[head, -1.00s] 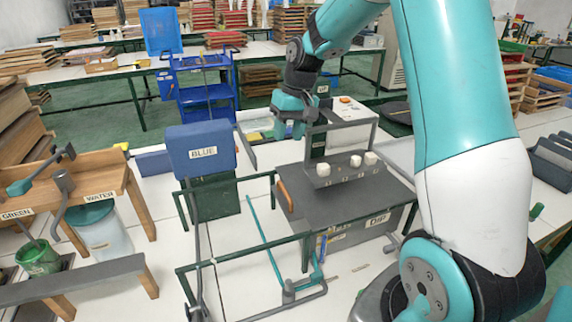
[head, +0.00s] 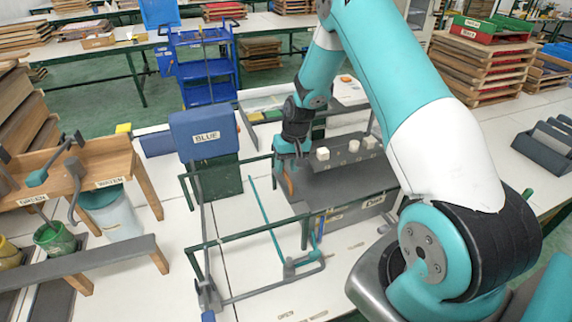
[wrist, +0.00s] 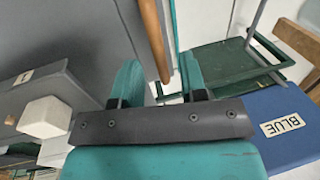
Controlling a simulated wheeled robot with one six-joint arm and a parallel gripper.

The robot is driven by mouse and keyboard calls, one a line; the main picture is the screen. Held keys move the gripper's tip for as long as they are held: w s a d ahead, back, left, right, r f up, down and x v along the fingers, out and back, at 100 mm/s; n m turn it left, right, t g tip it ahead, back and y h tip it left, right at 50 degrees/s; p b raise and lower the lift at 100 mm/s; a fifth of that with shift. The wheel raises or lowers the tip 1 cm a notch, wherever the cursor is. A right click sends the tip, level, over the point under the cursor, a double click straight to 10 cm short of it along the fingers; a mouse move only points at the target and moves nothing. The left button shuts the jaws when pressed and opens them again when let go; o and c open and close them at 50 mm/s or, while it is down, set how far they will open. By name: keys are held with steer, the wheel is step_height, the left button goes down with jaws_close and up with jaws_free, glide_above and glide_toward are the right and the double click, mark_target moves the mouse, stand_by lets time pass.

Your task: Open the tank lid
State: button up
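The tank is a grey box (head: 345,211) labelled DIP on the white table, right of the green frame. Its dark flat lid (head: 345,180) lies shut on top. The lid's orange-brown wooden handle (head: 290,186) is at the lid's left edge, partly hidden by my gripper (head: 289,168). In the wrist view the handle (wrist: 154,38) shows as a bar between the two teal fingers of my gripper (wrist: 160,75). The fingers are apart, with a gap on either side of the handle. I cannot tell whether they touch it.
A grey rack with white knobs (head: 323,154) stands over the lid. The blue box labelled BLUE (head: 204,135) is close left of my gripper. A green rail frame (head: 240,237) stands in front. A wooden bench (head: 75,175) with buckets is at the left.

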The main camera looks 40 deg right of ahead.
steer(key=shift+a+f, duration=0.1)
steer(key=shift+f, duration=0.65)
jaws_close()
steer(key=shift+a, duration=0.1)
